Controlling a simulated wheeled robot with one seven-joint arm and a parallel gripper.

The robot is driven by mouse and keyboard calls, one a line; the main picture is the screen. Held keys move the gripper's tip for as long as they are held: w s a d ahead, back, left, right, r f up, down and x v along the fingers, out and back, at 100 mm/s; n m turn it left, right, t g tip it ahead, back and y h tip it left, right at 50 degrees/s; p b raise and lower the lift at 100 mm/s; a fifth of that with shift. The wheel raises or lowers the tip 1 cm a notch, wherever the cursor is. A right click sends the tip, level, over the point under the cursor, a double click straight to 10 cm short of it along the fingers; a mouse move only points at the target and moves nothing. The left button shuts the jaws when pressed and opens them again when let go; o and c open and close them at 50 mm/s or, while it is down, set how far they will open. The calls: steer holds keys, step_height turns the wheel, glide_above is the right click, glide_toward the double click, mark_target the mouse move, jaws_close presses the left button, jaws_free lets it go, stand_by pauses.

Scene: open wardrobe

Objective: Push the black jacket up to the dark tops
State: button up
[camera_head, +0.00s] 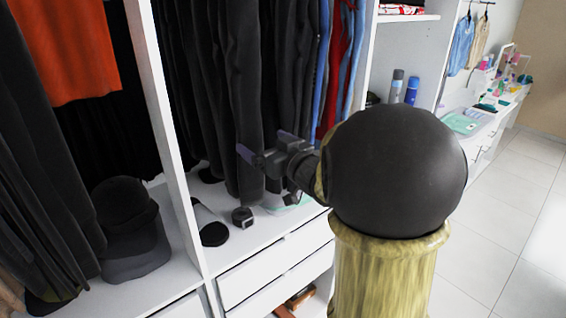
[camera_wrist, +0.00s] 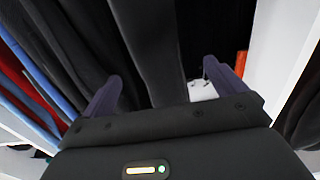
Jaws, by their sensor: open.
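Several dark garments hang close together in the middle bay of the wardrobe, and I cannot tell for certain which one is the black jacket. The nearest long black garment (camera_head: 243,90) hangs in front of my gripper (camera_head: 265,146); it is likely the jacket. Dark tops (camera_head: 195,60) hang to its left, with edges that merge. In the wrist view, my gripper (camera_wrist: 165,80) is open, its two fingers wide apart. Dark cloth (camera_wrist: 150,40) hangs between and beyond them; whether they touch it is unclear.
Blue and red garments (camera_head: 332,70) hang on the right of the bay. A white upright panel (camera_head: 165,110) divides it from the left bay, where an orange garment (camera_head: 65,45) hangs. A dark hat (camera_head: 125,205) lies below. A small watch-like item (camera_head: 242,217) lies on the middle shelf.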

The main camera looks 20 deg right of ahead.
steer(key=b+v, duration=0.1)
steer(key=v, duration=0.5)
steer(key=shift+s+b, duration=0.2)
steer(key=shift+b, duration=0.1)
steer(key=shift+d, duration=0.1)
step_height(320, 180, down, 14)
steer(key=s+m+g+h, duration=0.2)
steer(key=m+g+h, duration=0.2)
steer(key=g+h, duration=0.2)
steer(key=s+a+f+g, duration=0.3)
steer(key=s+f+g, duration=0.1)
steer(key=s, duration=0.3)
steer(key=s+a+f+g, duration=0.3)
steer(key=s+f+g, duration=0.1)
steer(key=s+f, duration=0.3)
steer(key=shift+a+n+g+y, duration=0.3)
steer(key=shift+a+y, duration=0.05)
steer(key=shift+y, duration=0.05)
steer(key=shift+f, duration=0.1)
